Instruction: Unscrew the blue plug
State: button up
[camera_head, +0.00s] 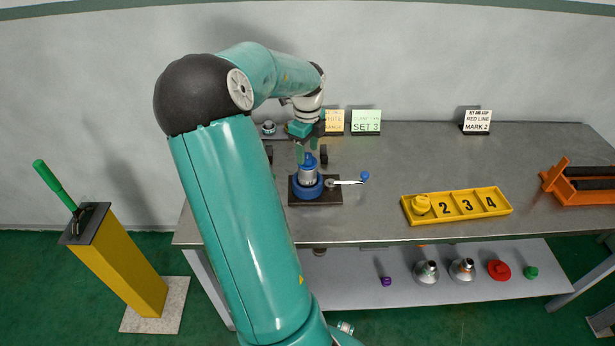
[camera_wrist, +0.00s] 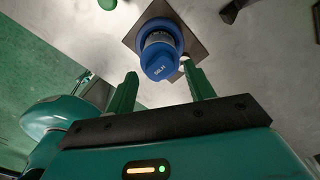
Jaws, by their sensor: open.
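The blue plug (camera_head: 309,159) sits on top of a short grey pipe (camera_head: 307,174), upright in a blue vise (camera_head: 308,188) on the table. In the wrist view the plug (camera_wrist: 160,64) shows its top with small white lettering. My gripper (camera_head: 306,149) is just above the plug in the head view, pointing down. In the wrist view my gripper (camera_wrist: 160,76) has its two green fingers wide apart with nothing between their tips. The plug lies just beyond the tips. Whether the fingers touch it cannot be told.
The vise's lever with a blue knob (camera_head: 365,175) sticks out to the right. A yellow numbered tray (camera_head: 457,218) holds a yellow plug (camera_head: 421,204). Signs stand at the back. Orange rack (camera_head: 580,184) at right. Lower shelf (camera_head: 400,275) holds several fittings. Yellow post (camera_head: 117,262) stands left.

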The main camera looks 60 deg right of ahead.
jog(key=shift+r, duration=0.6)
